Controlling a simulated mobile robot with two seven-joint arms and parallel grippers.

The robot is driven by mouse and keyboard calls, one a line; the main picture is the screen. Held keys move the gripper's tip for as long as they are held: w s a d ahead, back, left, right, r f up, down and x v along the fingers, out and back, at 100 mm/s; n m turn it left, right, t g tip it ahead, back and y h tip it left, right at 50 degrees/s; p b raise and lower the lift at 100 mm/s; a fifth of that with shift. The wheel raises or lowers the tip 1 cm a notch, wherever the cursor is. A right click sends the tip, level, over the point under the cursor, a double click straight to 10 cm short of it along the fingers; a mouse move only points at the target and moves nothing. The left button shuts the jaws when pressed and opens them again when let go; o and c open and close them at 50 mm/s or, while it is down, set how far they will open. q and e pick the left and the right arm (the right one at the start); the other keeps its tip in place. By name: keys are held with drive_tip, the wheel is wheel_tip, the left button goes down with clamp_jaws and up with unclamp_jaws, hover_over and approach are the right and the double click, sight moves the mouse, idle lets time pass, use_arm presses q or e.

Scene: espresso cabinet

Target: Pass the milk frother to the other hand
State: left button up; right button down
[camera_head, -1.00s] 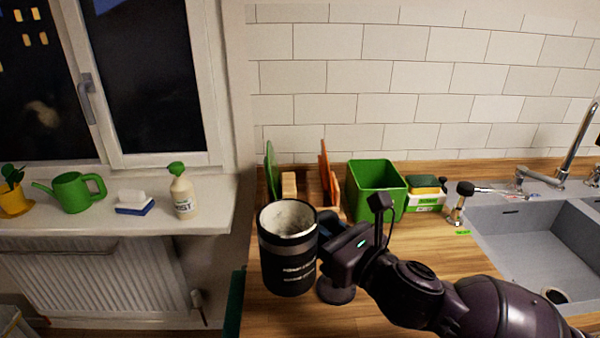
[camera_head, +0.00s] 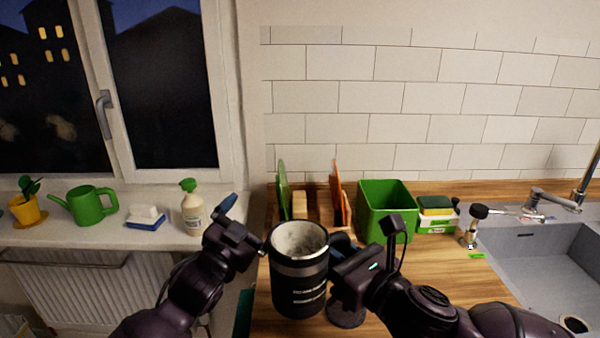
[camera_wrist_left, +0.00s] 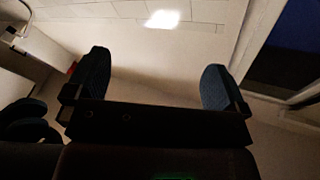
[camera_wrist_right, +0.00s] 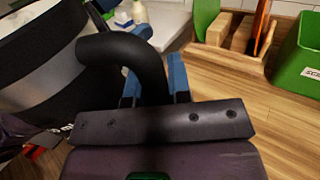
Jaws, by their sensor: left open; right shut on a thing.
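The milk frother (camera_head: 299,283) is a black cup with a silver band and a pale inside, held upright in the head view. My right gripper (camera_head: 340,252) is shut on its black curved handle, at the cup's right side; the handle shows between the fingers in the right wrist view (camera_wrist_right: 130,55). My left gripper (camera_head: 247,226) is open and empty, to the left of the cup and close to its rim. Its spread fingers show in the left wrist view (camera_wrist_left: 156,85) with nothing between them.
A dark round disc (camera_head: 345,313) lies on the wooden counter below my right gripper. Behind are a rack with boards (camera_head: 312,207), a green bin (camera_head: 385,212) and a sponge holder (camera_head: 436,222). The sink (camera_head: 545,260) is right. A spray bottle (camera_head: 192,212) stands on the windowsill.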

use_arm(q)
drive_tip(key=s+d+r+m+g+h, duration=0.3)
drive_tip(key=d+r+m+g+h, duration=0.2)
drive_tip(key=r+m, duration=0.4)
drive_tip(key=s+d+r+m+g+h, duration=0.2)
drive_tip(key=d+r+m+g+h, duration=0.2)
drive_tip(key=d+r+m+h, duration=0.35)
drive_tip(key=s+d+r+m+g+h, duration=0.3)
drive_tip(key=d+r+m+g+h, duration=0.15)
drive_tip(key=r+m, duration=0.6)
drive_tip(key=s+d+r+m+g+y, duration=0.4)
drive_tip(key=s+m+g, duration=0.3)
drive_tip(key=m+g, duration=0.35)
drive_tip(key=m+t+y, duration=0.5)
drive_tip(key=m+y, duration=1.4)
drive_tip(key=y, duration=0.2)
hover_over(300, 250)
drive_tip(key=s, duration=0.4)
wheel_tip(300, 250, down, 14)
wheel_tip(300, 250, down, 12)
drive_tip(key=shift+w+d, duration=0.1)
drive_tip(key=shift+c, duration=0.2)
